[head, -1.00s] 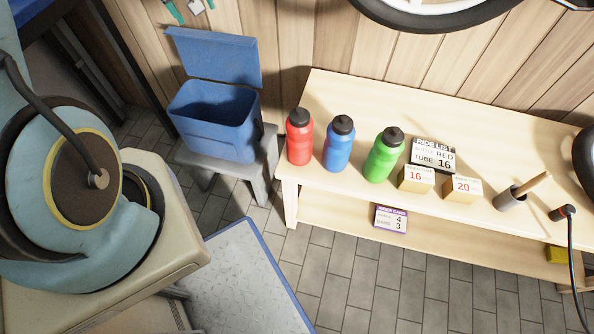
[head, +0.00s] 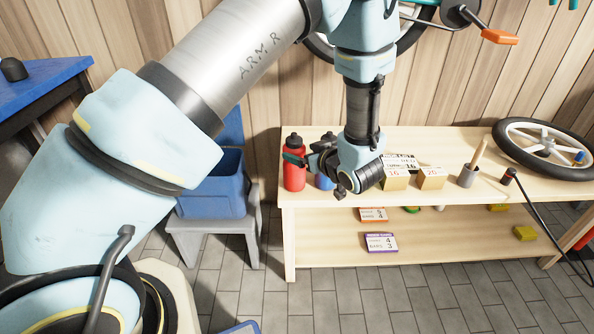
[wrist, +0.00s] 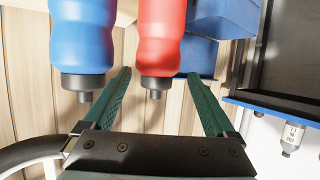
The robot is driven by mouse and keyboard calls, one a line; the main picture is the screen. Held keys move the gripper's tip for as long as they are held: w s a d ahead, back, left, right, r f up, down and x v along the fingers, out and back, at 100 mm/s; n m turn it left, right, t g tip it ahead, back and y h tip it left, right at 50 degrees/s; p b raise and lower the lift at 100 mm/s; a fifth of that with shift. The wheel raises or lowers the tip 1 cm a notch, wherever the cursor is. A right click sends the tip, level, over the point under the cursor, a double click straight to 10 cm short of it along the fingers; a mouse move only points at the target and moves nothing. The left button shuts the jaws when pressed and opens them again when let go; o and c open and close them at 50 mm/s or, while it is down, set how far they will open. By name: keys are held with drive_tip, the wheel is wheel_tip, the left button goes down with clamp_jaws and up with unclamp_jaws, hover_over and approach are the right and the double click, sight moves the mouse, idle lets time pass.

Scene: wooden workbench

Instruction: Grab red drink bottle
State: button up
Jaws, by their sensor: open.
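The red bottle (head: 294,166) with a black cap stands upright at the left end of the workbench. In the wrist view, which looks upside down, the red bottle (wrist: 161,35) shows between the two green fingers of my gripper (wrist: 159,74), with gaps at both sides. My gripper (head: 299,158) is open beside the red bottle in the head view, one green finger crossing in front of it. Whether it touches is unclear. The blue bottle (head: 325,178) is mostly hidden by my arm; in the wrist view the blue bottle (wrist: 82,40) is outside the left finger.
The green bottle is hidden in the head view. Boxes (head: 431,178), a cup-like holder (head: 467,178) and a wheel (head: 545,148) sit to the right on the workbench (head: 450,197). A blue bin (head: 212,190) stands left of the bench.

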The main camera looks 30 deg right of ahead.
drive_tip(key=x, duration=0.9)
drive_tip(key=shift+s+d+f, duration=0.15)
drive_tip(key=shift+d+f, duration=0.05)
drive_tip(key=shift+f, duration=0.15)
clamp_jaws()
